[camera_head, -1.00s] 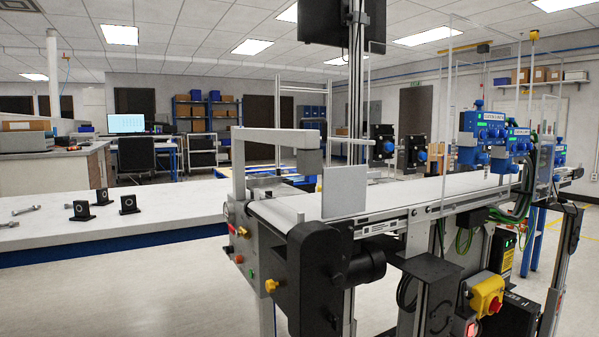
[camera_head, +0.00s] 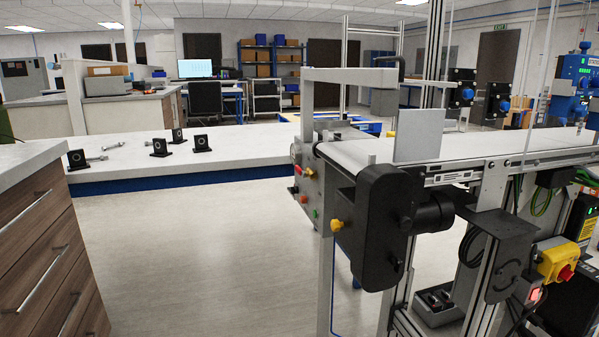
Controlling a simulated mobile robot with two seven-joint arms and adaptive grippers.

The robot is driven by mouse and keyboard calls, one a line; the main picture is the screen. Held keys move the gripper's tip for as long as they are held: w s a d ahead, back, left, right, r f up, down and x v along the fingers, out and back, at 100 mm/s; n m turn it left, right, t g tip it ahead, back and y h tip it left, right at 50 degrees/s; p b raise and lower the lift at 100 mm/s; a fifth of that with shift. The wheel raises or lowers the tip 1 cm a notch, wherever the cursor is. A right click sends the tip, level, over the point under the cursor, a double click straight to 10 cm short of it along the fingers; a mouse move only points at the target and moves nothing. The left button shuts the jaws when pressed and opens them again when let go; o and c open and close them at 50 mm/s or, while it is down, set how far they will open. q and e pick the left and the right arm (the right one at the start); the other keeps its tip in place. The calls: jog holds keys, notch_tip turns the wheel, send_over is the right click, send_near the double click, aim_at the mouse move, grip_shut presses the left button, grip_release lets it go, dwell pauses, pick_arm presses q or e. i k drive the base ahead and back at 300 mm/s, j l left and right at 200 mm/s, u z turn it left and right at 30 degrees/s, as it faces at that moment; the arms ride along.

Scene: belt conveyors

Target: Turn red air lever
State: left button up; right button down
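The conveyor's grey end panel (camera_head: 318,190) stands right of the middle. A small red part (camera_head: 298,170) sticks out on its left edge, likely the red air lever. It is too small to tell which way it is turned. A yellow knob (camera_head: 337,225) sits lower, beside the black motor housing (camera_head: 378,225). Neither of my grippers is in view.
A white bench (camera_head: 230,152) with several black brackets and bolts stands behind open floor (camera_head: 220,250). A wooden drawer cabinet (camera_head: 45,250) is close at the left. A red emergency button on a yellow box (camera_head: 558,262) is at the right. The belt (camera_head: 490,146) runs rightward.

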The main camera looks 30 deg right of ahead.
aim_at(302, 173)
jog(key=i+l, duration=0.15)
jog(key=i, duration=0.2)
jog(key=i+l, duration=0.2)
jog(key=i, duration=0.15)
jog(key=i+l, duration=0.15)
jog(key=i, duration=0.25)
jog(key=k, duration=0.1)
